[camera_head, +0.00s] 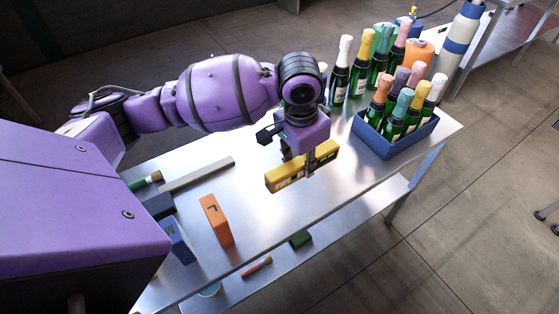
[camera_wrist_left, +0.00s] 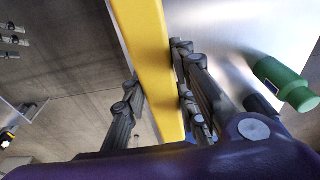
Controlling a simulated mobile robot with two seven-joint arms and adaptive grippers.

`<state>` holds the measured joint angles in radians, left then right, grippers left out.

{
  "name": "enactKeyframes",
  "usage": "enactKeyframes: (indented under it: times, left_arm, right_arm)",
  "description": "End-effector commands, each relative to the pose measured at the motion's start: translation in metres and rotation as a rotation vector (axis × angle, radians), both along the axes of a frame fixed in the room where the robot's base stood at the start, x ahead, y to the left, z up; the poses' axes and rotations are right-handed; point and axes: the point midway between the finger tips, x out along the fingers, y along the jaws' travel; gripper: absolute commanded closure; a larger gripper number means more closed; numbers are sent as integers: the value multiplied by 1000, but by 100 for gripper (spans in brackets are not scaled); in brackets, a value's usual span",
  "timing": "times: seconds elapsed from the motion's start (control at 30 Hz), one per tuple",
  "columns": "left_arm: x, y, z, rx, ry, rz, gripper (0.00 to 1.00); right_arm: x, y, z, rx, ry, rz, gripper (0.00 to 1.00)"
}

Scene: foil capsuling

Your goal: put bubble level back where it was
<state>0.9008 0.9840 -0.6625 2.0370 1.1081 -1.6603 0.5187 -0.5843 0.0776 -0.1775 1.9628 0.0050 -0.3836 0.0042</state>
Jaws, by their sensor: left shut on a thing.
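The yellow bubble level (camera_head: 283,179) is in my left gripper (camera_head: 309,163), near the middle of the metal table (camera_head: 290,210). My left gripper is shut on it, with a finger on each side. In the left wrist view the yellow level (camera_wrist_left: 150,60) runs between the fingers (camera_wrist_left: 155,105) of that gripper. I cannot tell whether the level touches the tabletop or is held just above it. My right gripper is not in view.
A blue crate (camera_head: 398,149) of foil-topped bottles stands at the back right, with more bottles (camera_head: 340,80) behind it. An orange block (camera_head: 216,220), a blue block (camera_head: 176,243), a grey bar (camera_head: 200,175) and a brush (camera_head: 147,181) lie at the left. The front middle is clear.

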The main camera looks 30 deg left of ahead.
Motion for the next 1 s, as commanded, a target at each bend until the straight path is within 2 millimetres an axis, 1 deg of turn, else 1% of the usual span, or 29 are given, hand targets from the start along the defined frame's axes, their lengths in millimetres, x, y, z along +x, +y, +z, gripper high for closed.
enactKeyframes:
  times: [0.07, 0.17, 0.47, 0.5, 0.6, 0.7, 0.93, 1.0]
  left_arm:
    - [8, 3, 3, -2, -1, -22, 100]
    - [18, 16, -3, 0, 1, -27, 100]
    - [62, 75, -36, -2, 1, -25, 100]
    - [65, 79, -46, -3, 4, -27, 100]
    - [74, 91, -65, -4, 3, -28, 100]
    - [81, 99, -77, -4, 1, -29, 100]
    - [88, 107, -88, -4, -1, -30, 100]
    - [91, 111, -94, -4, -1, -30, 100]
  right_arm:
    - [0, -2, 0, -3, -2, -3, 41]
    - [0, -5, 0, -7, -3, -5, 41]
    - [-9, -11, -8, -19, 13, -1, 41]
    - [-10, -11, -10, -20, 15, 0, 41]
    - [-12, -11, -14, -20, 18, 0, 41]
    - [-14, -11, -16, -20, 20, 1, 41]
    - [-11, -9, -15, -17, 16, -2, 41]
    - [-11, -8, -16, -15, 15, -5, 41]
